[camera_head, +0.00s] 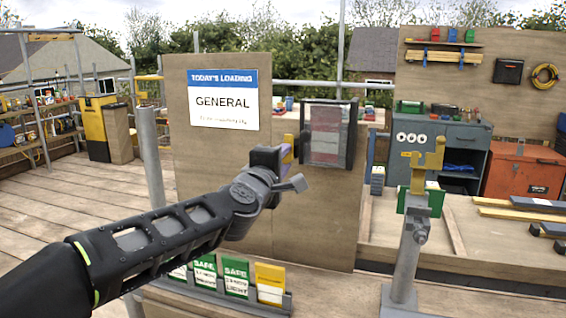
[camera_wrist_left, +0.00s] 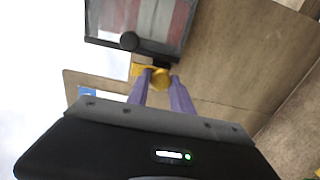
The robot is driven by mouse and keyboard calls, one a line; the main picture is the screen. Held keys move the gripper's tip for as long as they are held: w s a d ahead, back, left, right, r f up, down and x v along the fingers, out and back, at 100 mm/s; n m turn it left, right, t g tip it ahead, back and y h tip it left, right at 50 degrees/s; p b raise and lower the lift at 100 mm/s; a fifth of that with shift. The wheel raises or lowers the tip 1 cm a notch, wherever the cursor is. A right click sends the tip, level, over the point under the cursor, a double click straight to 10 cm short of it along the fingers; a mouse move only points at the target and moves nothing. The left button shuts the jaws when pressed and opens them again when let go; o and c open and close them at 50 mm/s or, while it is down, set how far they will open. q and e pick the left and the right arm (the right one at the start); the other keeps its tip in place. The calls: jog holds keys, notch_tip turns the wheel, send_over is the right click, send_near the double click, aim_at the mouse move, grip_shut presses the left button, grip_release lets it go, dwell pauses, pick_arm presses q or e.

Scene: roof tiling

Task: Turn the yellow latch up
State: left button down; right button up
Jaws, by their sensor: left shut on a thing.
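The yellow latch (camera_wrist_left: 161,78) is on the board beside a dark-framed clear case (camera_wrist_left: 180,47). In the left wrist view it shows as a rounded yellow piece with a flat yellow part at its left. My left gripper (camera_wrist_left: 158,80) has its two purple fingers closed on the latch, one on each side. In the head view my left gripper (camera_head: 287,155) reaches the board just left of the case (camera_head: 328,135), with a sliver of the yellow latch (camera_head: 289,139) showing above its fingers. The gripper hides most of the latch, so its exact angle is unclear. My right gripper is not in view.
A loading sign (camera_head: 223,100) is on the wooden board (camera_head: 310,215). Green and yellow cards (camera_head: 236,277) stand in a rack below. A grey stand (camera_head: 404,270) with a yellow bracket (camera_head: 427,160) is to the right, before a workbench.

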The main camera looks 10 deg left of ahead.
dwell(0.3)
pick_arm(q)
jog(key=c, duration=1.1)
grip_release()
jog(key=shift+c, duration=0.2)
jog(key=s, duration=0.7)
jog(key=shift+s+a, duration=0.25)
jog(key=shift+s, duration=0.15)
